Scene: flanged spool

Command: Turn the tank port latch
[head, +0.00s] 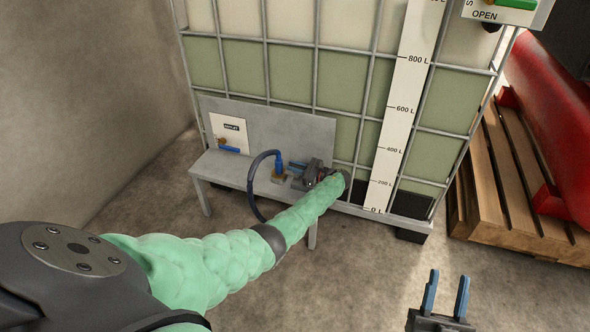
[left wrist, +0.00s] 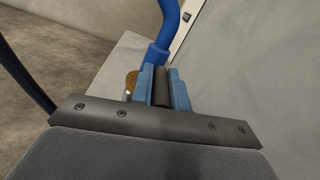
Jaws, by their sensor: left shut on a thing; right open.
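My left gripper (head: 297,168) reaches down to the bench in front of the tank. In the left wrist view its blue fingers (left wrist: 162,78) are shut on a dark cylindrical piece (left wrist: 161,90). I cannot tell for sure whether this piece is the latch; the arm and gripper body hide much of the area. A blue hose end (head: 279,163) with a brass fitting (head: 278,178) stands just left of the fingers; the hose end (left wrist: 166,28) also shows beyond them in the wrist view. My right gripper (head: 448,282) is open and empty at the lower right, away from the bench.
The grey bench (head: 228,168) has a back panel with a valve plate (head: 230,133). A dark hose (head: 251,190) loops over its front edge. The caged tank (head: 345,75) stands behind. A wooden pallet (head: 510,205) with a red drum (head: 555,120) is at right.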

